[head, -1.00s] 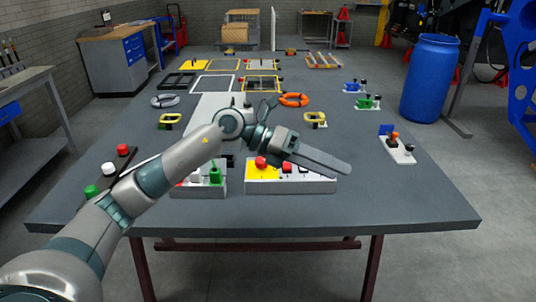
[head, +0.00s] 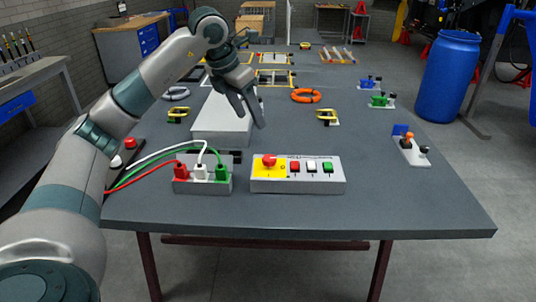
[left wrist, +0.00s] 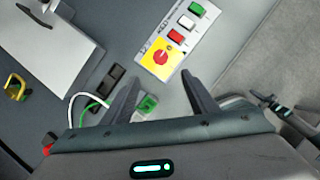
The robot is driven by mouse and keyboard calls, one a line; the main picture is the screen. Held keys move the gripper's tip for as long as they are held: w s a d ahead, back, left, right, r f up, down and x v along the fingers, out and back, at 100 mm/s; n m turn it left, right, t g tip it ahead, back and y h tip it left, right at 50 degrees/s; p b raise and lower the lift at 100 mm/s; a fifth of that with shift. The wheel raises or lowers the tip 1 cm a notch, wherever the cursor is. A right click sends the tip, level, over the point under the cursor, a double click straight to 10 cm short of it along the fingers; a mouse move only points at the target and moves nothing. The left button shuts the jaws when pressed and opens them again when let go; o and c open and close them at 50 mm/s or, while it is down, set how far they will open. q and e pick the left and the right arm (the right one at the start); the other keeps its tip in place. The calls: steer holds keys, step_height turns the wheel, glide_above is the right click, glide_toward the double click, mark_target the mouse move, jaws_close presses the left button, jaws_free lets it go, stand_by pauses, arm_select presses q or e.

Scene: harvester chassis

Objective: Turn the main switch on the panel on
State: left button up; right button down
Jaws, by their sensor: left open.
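A grey control box (head: 297,187) stands near the table's front edge. A larger pale panel (head: 222,132) lies behind, partly hidden by my left gripper (head: 249,118). A grey fitting shows at its edge in the left wrist view. I cannot tell which part is the main switch. My left gripper is open and empty, fingers pointing down over the panel's right side. My right gripper does not show.
A socket box (head: 203,185) with red, white and green plugs and cables stands left of the control box. An orange ring (head: 306,96), a yellow-handled part (head: 328,117) and lever blocks (head: 410,150) lie to the right. The table's right front is clear.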

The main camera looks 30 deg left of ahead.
arm_select(q)
steer(key=p, duration=0.1)
glide_toward(269, 157)
steer(key=p+x, duration=0.2)
steer(key=x, duration=0.6)
steer(key=shift+s+d, duration=0.1)
steer(key=shift+f, duration=0.15)
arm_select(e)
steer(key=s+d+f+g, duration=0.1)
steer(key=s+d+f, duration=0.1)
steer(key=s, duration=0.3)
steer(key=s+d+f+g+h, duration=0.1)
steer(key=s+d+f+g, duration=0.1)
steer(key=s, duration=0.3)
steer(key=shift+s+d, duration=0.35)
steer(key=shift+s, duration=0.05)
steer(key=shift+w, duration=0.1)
arm_select(q)
steer(key=shift+c, duration=0.9)
steer(key=c, duration=0.9)
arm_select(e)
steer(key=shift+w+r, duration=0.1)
